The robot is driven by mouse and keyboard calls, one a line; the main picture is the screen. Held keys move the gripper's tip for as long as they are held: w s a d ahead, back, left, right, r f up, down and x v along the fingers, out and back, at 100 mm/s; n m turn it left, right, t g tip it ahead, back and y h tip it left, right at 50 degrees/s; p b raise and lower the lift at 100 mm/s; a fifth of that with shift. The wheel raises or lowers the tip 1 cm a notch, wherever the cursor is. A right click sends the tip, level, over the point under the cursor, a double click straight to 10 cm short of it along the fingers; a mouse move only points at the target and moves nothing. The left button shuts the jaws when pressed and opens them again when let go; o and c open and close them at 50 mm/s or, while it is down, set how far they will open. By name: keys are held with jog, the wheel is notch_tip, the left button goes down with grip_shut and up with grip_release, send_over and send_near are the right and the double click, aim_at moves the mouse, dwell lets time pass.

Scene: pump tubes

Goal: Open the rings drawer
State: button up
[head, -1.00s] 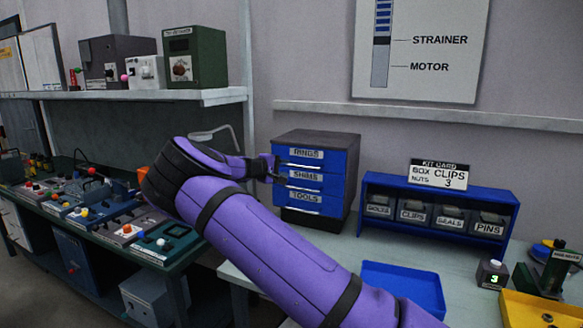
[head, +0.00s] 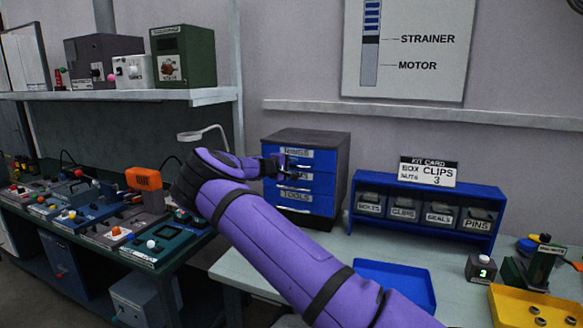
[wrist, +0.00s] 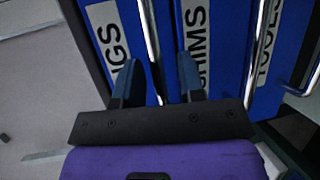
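The rings drawer (head: 327,156) is the top blue drawer of a small black-topped cabinet and looks shut. My gripper (head: 288,166) is in front of the cabinet's left part, near the line between the top and middle drawers. The wrist view sees the drawers turned sideways, with the rings label (wrist: 108,32) at left. My gripper's two dark fingers (wrist: 156,78) are apart there, one on each side of the rings drawer's bar handle (wrist: 151,45). I cannot tell whether they touch it.
Below are the shims drawer (head: 325,181) and tools drawer (head: 322,203), both shut. To the right stand a blue bin rack (head: 372,181), a blue tray (head: 400,272) and a yellow tray (head: 508,306). A bench with switch boxes (head: 115,231) is at left.

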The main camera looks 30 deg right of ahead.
jog(key=shift+d, duration=0.1)
grip_shut()
jog(key=s+a, duration=1)
jog(key=a, duration=0.3)
jog(key=shift+s+a, duration=0.35)
grip_release()
